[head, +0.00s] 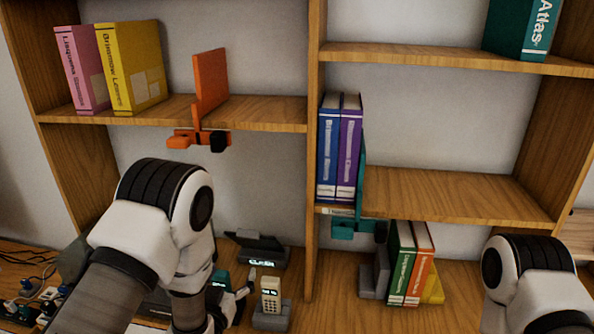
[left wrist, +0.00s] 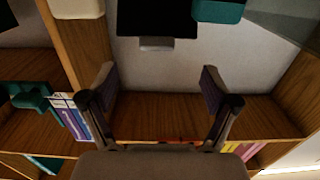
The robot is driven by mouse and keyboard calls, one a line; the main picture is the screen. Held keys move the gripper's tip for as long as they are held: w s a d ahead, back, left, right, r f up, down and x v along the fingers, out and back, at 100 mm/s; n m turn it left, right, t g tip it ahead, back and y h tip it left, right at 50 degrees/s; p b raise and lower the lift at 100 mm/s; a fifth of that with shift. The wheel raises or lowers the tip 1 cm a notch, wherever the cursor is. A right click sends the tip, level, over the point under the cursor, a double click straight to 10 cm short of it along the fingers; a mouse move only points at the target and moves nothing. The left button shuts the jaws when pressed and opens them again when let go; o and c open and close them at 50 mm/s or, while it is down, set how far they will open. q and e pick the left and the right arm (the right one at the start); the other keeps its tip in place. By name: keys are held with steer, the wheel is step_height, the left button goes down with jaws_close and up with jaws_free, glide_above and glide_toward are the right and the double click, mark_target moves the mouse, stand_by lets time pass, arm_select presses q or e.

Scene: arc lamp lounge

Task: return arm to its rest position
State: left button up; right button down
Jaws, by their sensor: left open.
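My left arm (head: 165,190) comes in from the left and bends down in front of the bookcase. My left gripper (head: 238,290) is low, near the bottom of the head view, just left of the cream phone-like device (head: 270,294). In the left wrist view my left gripper (left wrist: 158,80) has its two fingers spread wide with nothing between them. My right arm (head: 535,275) shows only in part at the lower right; its gripper is out of view.
The wooden bookcase (head: 312,150) holds pink (head: 82,70) and yellow (head: 130,68) books, an orange bookend (head: 210,85), and blue (head: 328,145) and purple (head: 348,145) books. Green (head: 401,262) and orange (head: 420,262) books stand below. A dark display device (head: 260,248) is behind my left gripper.

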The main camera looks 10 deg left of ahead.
arm_select(q)
steer(key=s+a+f+n+g+y, duration=0.1)
steer(key=s+a+f+g, duration=0.1)
steer(key=s+f+g, duration=0.35)
steer(key=s+a+f+g, duration=0.2)
steer(key=s+f, duration=0.4)
steer(key=f, duration=0.5)
steer(key=s+f+g, duration=0.3)
steer(key=s+g, duration=0.2)
steer(key=s, duration=0.6)
steer(key=s+f+g, duration=0.4)
steer(key=s+g, duration=0.1)
steer(key=s, duration=0.6)
steer(key=shift+s+f+h, duration=0.15)
steer(key=shift+f+h, duration=0.15)
steer(key=shift+h, duration=0.1)
